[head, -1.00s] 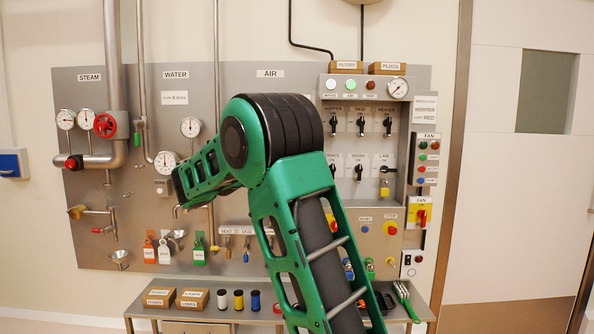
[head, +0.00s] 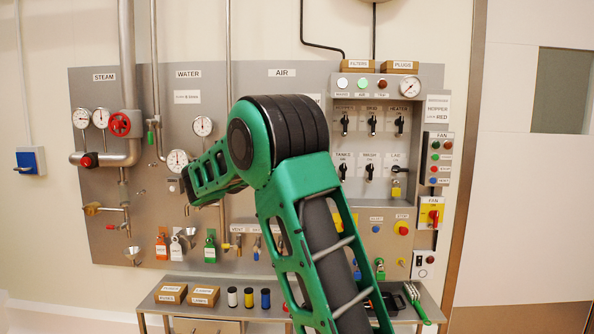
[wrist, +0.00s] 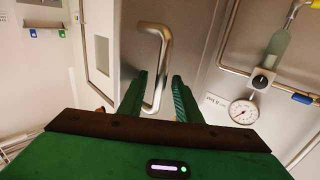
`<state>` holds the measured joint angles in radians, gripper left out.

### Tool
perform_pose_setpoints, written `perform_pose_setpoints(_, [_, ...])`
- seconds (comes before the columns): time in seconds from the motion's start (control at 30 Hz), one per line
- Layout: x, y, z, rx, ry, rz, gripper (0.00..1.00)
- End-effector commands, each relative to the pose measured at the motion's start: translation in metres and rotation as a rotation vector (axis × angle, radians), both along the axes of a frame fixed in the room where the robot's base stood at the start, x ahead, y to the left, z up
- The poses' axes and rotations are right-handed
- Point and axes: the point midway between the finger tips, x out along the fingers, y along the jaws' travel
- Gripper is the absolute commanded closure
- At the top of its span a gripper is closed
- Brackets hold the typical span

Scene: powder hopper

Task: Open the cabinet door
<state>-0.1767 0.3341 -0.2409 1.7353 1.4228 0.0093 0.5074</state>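In the wrist view, a bent metal bar handle (wrist: 157,62) stands out from a grey metal surface, which looks like the cabinet door (wrist: 195,35). My gripper (wrist: 163,84) is open, with its two green fingers apart. The lower part of the handle shows between the fingers, and clear space shows between it and the right finger. I cannot tell whether the left finger touches it. In the head view, my green arm crosses the middle of the picture; my fingers and the handle cannot be made out there.
In the wrist view, a round gauge (wrist: 243,111) and pipes are at the right. In the head view, a wall panel (head: 300,84) carries gauges, valves and switches, with a shelf table (head: 300,313) below. A tall door (head: 525,190) is at the right.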

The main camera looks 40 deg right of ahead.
Motion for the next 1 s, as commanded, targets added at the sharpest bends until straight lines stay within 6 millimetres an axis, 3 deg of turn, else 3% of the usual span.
perform_pose_setpoints(0.2, [0.000, 0.028, 0.000, 0.000, 0.001, 0.005, 0.69])
perform_pose_setpoints(1.0, [-0.004, 0.097, -0.002, 0.001, 0.003, 0.004, 0.69])
